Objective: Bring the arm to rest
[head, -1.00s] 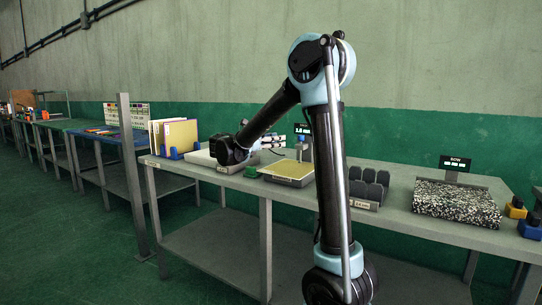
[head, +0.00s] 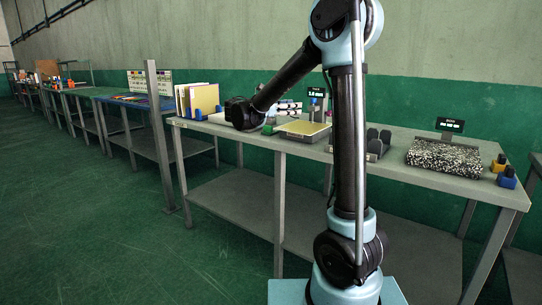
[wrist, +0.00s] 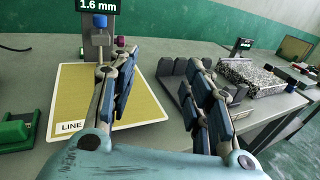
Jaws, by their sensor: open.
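My gripper (wrist: 165,100) shows in the wrist view with its two jointed fingers spread apart and nothing between them. It is above the grey bench (head: 240,133). In the head view my arm is raised and bent, reaching left over the bench, and the fingers are mostly hidden behind the dark wrist.
A dark slotted rack (head: 376,143) and a speckled block (head: 443,156) stand to the right on the bench. Blue and yellow blocks (head: 507,176) sit near its right end. Upright panels (head: 199,98) stand at its left. A green item (wrist: 16,130) lies left of the gripper. The floor (head: 80,210) at left is clear.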

